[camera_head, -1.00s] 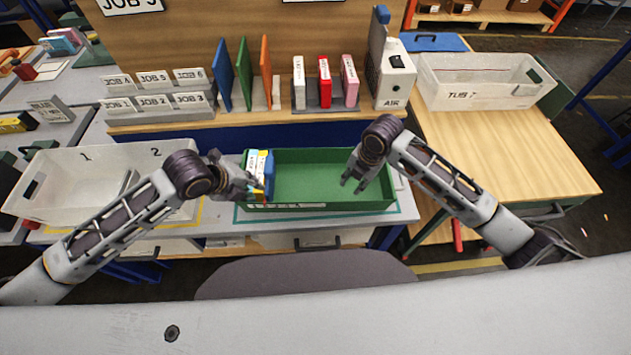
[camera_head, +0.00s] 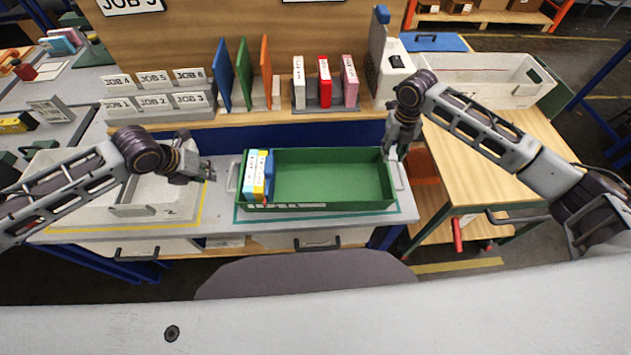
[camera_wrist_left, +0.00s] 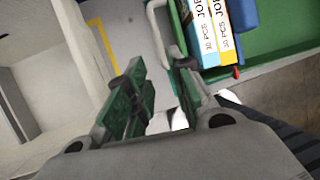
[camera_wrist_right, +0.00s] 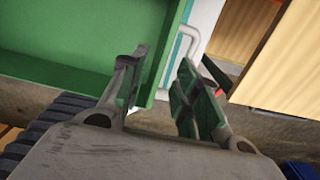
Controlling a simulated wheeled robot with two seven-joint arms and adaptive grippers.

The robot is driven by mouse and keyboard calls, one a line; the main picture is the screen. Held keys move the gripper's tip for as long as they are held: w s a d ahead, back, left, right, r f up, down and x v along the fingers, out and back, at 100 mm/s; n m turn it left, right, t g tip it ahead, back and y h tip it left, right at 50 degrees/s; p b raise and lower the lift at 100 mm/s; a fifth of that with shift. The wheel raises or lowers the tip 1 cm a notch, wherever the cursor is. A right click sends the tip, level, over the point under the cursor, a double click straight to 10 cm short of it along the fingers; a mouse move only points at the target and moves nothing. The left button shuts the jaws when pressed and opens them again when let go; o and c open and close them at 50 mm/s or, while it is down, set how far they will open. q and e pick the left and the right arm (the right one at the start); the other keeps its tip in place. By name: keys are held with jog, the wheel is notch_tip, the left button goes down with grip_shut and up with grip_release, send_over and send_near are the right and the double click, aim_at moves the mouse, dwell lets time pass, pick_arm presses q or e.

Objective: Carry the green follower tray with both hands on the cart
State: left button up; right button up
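The green follower tray (camera_head: 330,180) sits level on the workbench, with a pale handle at each end. Job boxes (camera_head: 258,176) and a blue piece stand at its left end. My left gripper (camera_head: 210,172) is open and empty just left of the tray. In the left wrist view the left handle (camera_wrist_left: 160,35) lies ahead of its open fingers (camera_wrist_left: 160,72). My right gripper (camera_head: 391,152) is over the tray's right end. In the right wrist view its open fingers (camera_wrist_right: 163,63) point toward the right wall and right handle (camera_wrist_right: 190,42); I see no grip on either.
A white bin (camera_head: 110,210) stands left of the tray, partly behind my left arm. A wooden cart-like table (camera_head: 500,165) with a white tote (camera_head: 485,75) is at the right. Upright folders (camera_head: 245,72) and a grey AIR box (camera_head: 388,70) stand behind.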

aim_at(229, 180)
pick_arm(q)
jog(key=shift+f, duration=0.1)
dwell(0.3)
